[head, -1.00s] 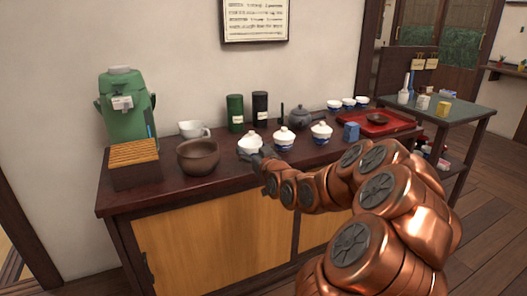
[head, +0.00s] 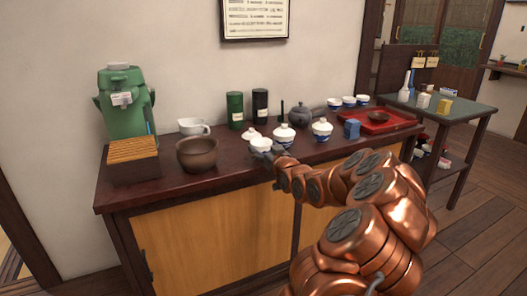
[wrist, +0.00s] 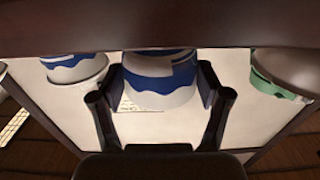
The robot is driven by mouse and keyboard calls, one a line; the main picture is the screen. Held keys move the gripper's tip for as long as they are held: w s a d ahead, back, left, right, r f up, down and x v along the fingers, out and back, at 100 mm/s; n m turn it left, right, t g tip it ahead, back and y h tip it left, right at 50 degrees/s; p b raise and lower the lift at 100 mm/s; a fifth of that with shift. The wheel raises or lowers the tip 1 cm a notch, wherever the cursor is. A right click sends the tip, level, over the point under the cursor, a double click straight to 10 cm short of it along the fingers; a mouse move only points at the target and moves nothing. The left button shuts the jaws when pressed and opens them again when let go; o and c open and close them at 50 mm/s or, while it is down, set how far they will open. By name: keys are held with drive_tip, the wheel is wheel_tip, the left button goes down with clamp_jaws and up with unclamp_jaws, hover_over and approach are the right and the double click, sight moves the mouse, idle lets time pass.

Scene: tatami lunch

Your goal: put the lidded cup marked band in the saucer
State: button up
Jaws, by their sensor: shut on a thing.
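My gripper (head: 272,150) is shut on a white cup (head: 261,144) at the front of the counter. In the wrist view this cup (wrist: 160,85) is between the two fingers and shows blue bands on white. A white lid (head: 251,133) with a reddish knob shows just behind and left of it; I cannot tell whether it rests on this cup. Two other lidded cups, one in the middle (head: 284,138) and one at right (head: 322,131), stand to the right. A small dark saucer (head: 378,115) lies on the red tray (head: 402,123).
A brown bowl (head: 197,155) and a white spouted cup (head: 193,127) stand left of my gripper. A blue box (head: 352,129) stands just left of the tray. A teapot (head: 300,116), two canisters and several small cups line the back.

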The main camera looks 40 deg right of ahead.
drive_tip(key=shift+f, duration=0.15)
drive_tip(key=o, duration=1.2)
drive_tip(key=shift+s+r, duration=0.1)
drive_tip(key=shift+r, duration=0.1)
drive_tip(key=p+v, duration=0.1)
drive_tip(key=v, duration=1)
drive_tip(key=shift+s+a, duration=0.15)
drive_tip(key=shift+s, duration=0.2)
